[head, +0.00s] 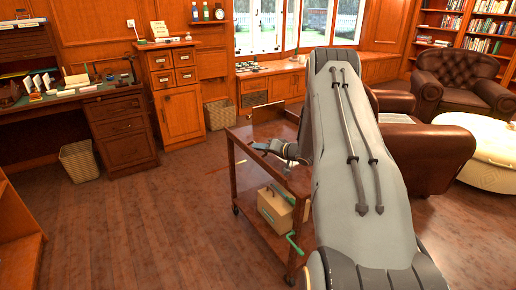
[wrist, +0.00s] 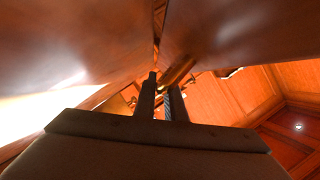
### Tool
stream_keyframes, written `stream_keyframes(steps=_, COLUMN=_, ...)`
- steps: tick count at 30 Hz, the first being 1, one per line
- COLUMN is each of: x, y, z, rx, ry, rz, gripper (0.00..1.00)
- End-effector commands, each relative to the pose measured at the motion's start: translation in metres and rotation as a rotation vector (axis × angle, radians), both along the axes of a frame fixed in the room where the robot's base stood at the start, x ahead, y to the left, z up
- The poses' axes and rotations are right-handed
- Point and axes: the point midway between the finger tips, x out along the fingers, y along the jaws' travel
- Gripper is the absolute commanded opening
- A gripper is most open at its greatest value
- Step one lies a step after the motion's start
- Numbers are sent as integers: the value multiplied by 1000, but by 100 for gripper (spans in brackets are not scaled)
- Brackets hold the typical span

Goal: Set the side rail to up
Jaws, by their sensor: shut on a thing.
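The wooden trolley (head: 233,188) stands in the middle of the head view. My gripper (head: 260,147) is over the left part of its top, reaching in from the right. In the wrist view my gripper's two fingers (wrist: 160,96) are close together, shut on a narrow part at their tips. That part seems to belong to the side rail, but its outline is mostly hidden by the fingers. A brass-coloured rod (wrist: 179,71) shows just beyond the right finger. Large brown wooden surfaces fill the top of the wrist view. I cannot tell the rail's angle.
A tan box (head: 275,209) and a green crank-like part (head: 294,243) are on the trolley's lower shelf. Leather armchairs (head: 425,150) stand to the right. The floor (head: 150,220) to the left is clear.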

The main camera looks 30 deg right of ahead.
Motion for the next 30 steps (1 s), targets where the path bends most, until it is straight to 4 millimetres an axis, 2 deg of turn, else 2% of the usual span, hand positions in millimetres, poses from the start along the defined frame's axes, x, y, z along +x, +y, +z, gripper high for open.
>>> stream_keyframes(steps=20, x=0, y=-3, z=-3, rx=60, ry=3, rz=-1, gripper=0)
stream_keyframes(steps=21, x=0, y=-3, z=-3, rx=60, ry=3, rz=-1, gripper=17)
stream_keyframes(steps=23, x=0, y=-3, z=-3, rx=59, ry=3, rz=0, gripper=27)
stream_keyframes(steps=30, x=0, y=-3, z=-2, rx=59, ry=3, rz=0, gripper=29)
